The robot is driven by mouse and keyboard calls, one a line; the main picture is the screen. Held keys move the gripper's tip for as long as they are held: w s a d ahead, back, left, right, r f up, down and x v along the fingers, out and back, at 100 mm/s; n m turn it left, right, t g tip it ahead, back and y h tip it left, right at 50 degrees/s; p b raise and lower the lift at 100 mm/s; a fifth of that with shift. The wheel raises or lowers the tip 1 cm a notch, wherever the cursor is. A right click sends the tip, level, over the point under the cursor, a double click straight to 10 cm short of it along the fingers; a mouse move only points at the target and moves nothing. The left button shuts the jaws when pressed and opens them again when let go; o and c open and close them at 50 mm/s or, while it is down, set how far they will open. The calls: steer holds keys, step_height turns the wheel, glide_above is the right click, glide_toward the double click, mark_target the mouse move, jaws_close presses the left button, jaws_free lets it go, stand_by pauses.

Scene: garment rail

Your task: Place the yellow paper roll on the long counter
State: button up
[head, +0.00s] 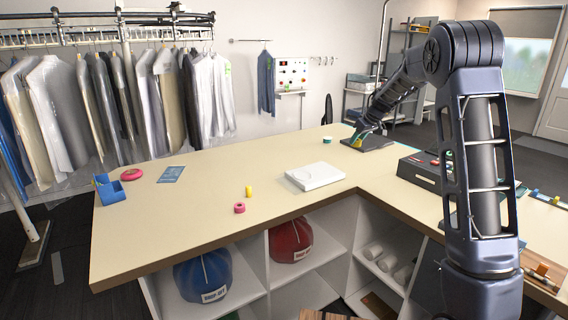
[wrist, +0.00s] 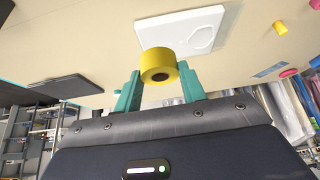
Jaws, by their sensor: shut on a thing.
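A yellow paper roll (wrist: 158,64) with a dark hole in its middle sits between the two teal fingers of my gripper (wrist: 160,82) in the wrist view. My gripper is shut on it. In the head view, my gripper (head: 358,138) is low at the far part of the long counter (head: 190,210), beside a dark flat pad (head: 378,142). Only a small yellow patch of the roll shows there. I cannot tell whether the roll touches the counter top. The counter is L-shaped with a pale top.
A white slab (head: 315,176), a small yellow cylinder (head: 249,191), a pink roll (head: 240,208), a teal roll (head: 327,139) and a blue holder (head: 109,190) stand on the counter. A black box (head: 419,172) stands to the right. The counter's left middle is mostly clear.

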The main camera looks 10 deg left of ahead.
steer(key=s+a+n+g+y, duration=0.15)
steer(key=s+a, duration=0.25)
steer(key=a, duration=0.8)
steer(key=s+a+n+g, duration=0.1)
steer(key=s+a+n, duration=0.25)
steer(key=a, duration=0.85)
steer(key=s+a+n+g, duration=0.15)
steer(key=s+a, duration=0.25)
steer(key=a, duration=0.8)
steer(key=s+a+f+n+g, duration=0.3)
steer(key=s+a+n, duration=0.4)
steer(key=s+a, duration=2.1)
steer(key=shift+h, duration=0.25)
steer(key=f, duration=1.3)
steer(key=s+d+f, duration=0.1)
steer(key=f, duration=0.5)
steer(key=shift+s+f, duration=0.1)
steer(key=shift+f, duration=0.15)
steer(key=shift+f, duration=0.1)
steer(key=o, duration=0.9)
steer(key=shift+o, duration=0.2)
